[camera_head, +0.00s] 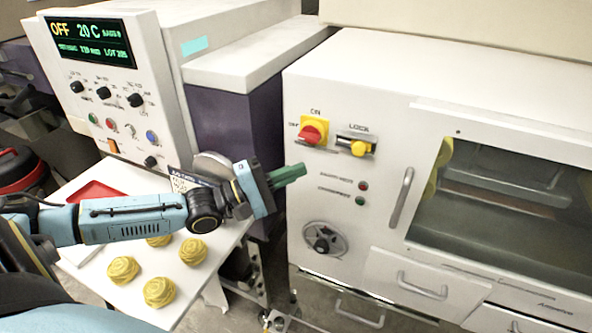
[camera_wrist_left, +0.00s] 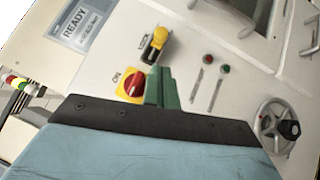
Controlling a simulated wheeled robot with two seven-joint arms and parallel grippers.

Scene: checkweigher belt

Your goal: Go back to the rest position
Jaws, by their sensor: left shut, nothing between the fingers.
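My left arm comes in from the left in the head view. Its gripper (camera_head: 287,175) is shut and empty, with green fingers held together in front of the white machine. In the left wrist view the shut green fingers (camera_wrist_left: 162,88) show beside the red and yellow ON switch (camera_wrist_left: 132,88) and the yellow LOCK switch (camera_wrist_left: 155,44). In the head view the ON switch (camera_head: 312,131) and the LOCK switch (camera_head: 356,145) are to the right of and above the fingertips, and the gripper looks apart from them. My right gripper is not in view.
A white table (camera_head: 90,186) at the lower left holds several yellow nests (camera_head: 159,291) and a red item (camera_head: 95,196). A control panel (camera_head: 110,75) reading OFF stands behind. The white machine (camera_head: 385,85) has a door handle (camera_head: 402,198), a handwheel (camera_head: 324,240) and drawers (camera_head: 425,282).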

